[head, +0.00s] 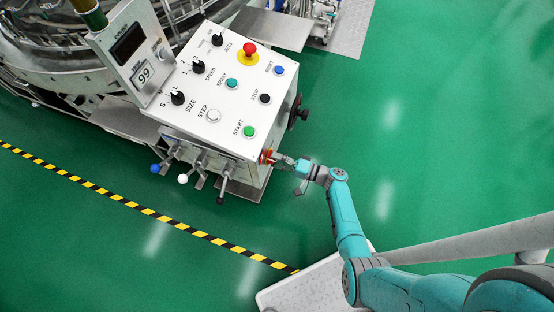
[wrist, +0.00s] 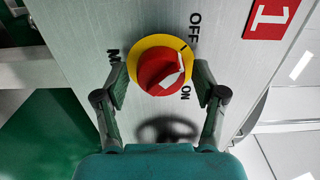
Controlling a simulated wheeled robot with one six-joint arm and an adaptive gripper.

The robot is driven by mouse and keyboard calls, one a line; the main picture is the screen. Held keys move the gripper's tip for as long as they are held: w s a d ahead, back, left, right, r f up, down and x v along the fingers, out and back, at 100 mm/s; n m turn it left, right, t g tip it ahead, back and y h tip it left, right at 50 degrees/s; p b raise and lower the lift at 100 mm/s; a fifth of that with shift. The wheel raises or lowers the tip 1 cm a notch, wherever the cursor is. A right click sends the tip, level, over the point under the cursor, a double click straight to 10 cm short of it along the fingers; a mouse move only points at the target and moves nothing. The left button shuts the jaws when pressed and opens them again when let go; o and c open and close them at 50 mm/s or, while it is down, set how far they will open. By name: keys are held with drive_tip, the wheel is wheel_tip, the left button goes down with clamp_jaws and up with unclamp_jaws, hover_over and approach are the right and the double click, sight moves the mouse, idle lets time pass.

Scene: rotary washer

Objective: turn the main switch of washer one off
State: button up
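The main switch is a round red knob (wrist: 160,72) on a yellow disc on the grey side panel of the washer's control box. OFF is printed at its upper right and ON at its lower right. The knob's white mark lies on its right side, toward the ON side; its exact setting is hard to read. My gripper (wrist: 160,80) is open, with one finger on each side of the knob and gaps visible. The left finger partly covers a label.
A red plate marked 1 (wrist: 270,16) is above right of the switch. The control box top (head: 222,95) carries several knobs and buttons, including a red mushroom button (head: 249,48). A black handwheel (head: 298,112) sticks out nearby. Green floor to the right is clear.

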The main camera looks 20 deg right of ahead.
idle(0.3)
drive_tip(key=v, duration=1.2)
idle(0.4)
